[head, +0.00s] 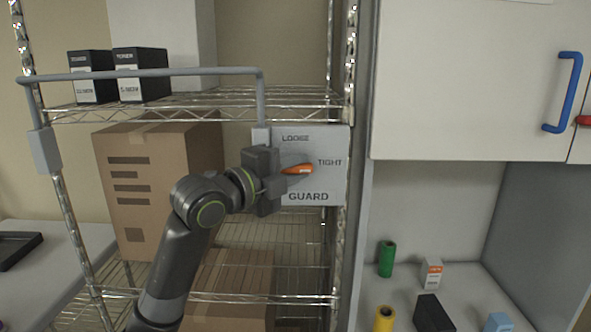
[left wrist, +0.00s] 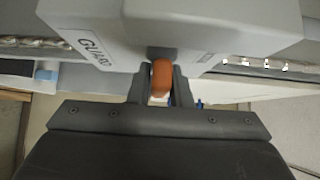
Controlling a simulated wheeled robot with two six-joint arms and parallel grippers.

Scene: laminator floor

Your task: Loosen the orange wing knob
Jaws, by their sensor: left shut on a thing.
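The orange wing knob (head: 298,169) sits on the front of a grey guard plate (head: 325,150) marked LOOSE at the top, TIGHT at the right and GUARD below. In the head view its visible wing points right, toward TIGHT. My left gripper (head: 280,175) is at the knob and covers its left part. In the left wrist view the knob (left wrist: 161,78) stands between the two fingers of my left gripper (left wrist: 158,88), which is shut on it. My right gripper is in neither view.
A grey guard bar (head: 150,73) runs across the wire shelf (head: 225,98), before two black toner boxes (head: 140,75). A cardboard box (head: 150,185) stands behind my left arm. At right are a white cabinet with a blue handle (head: 573,90) and a counter with small items.

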